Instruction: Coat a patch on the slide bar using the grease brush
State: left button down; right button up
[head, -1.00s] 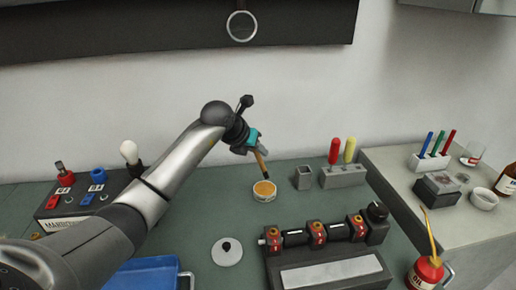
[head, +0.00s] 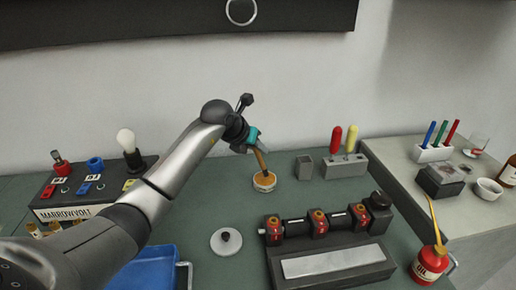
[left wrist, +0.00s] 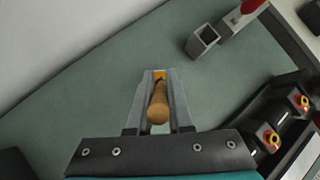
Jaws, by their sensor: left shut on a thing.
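My left gripper (head: 258,149) is shut on the wooden handle of the grease brush (head: 262,162), which tilts slightly. In the left wrist view the brush (left wrist: 158,105) sits between the fingers; its bristle end is hidden. In the head view the brush's lower end reaches into the round tin of amber grease (head: 264,187); whether it touches the grease is unclear. The slide bar appears to be the long fixture with red-and-orange blocks along a bar (head: 294,227), at the front right of the tin, with a pale flat strip in front. My right gripper is not in view.
A white disc with a dark knob (head: 226,241) and a blue tray (head: 147,268) lie front left. A grey square cup (head: 304,169) and screwdriver holder (head: 345,169) stand right of the tin. A red oil can (head: 430,264) stands far right.

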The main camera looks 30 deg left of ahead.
pick_arm(q)
jog(key=shift+f+b, duration=0.4)
jog(key=shift+f, duration=0.25)
dwell(0.4)
dwell(0.5)
jog(key=shift+r+p, duration=2.9)
jog(key=shift+r, duration=0.75)
